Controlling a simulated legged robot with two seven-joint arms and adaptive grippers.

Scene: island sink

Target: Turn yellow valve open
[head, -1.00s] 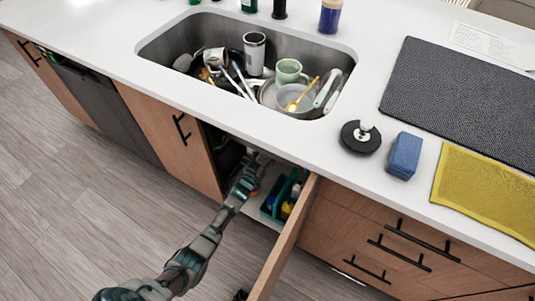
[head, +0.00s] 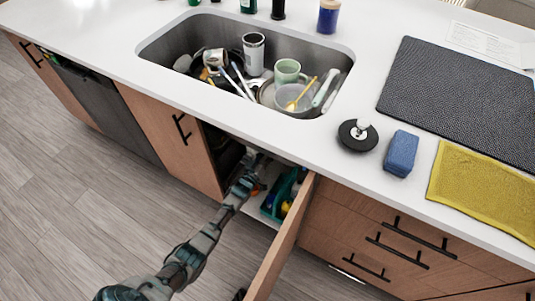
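My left arm reaches in from the lower left, and its gripper (head: 257,164) is inside the open cabinet under the sink. The countertop's edge and shadow partly hide its fingertips, so I cannot tell whether they are open or touching anything. I cannot make out the yellow valve; the upper inside of the cabinet is dark and covered by the counter. A small orange spot (head: 257,189) shows just beside my gripper, too small to identify. My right gripper is not clearly in view.
The open cabinet door (head: 284,240) stands close to the right of my arm. A teal caddy (head: 268,208) with a yellow item (head: 286,207) sits in the cabinet. Above are the dish-filled sink (head: 180,42), a black round stopper (head: 357,136) and a blue sponge (head: 401,153).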

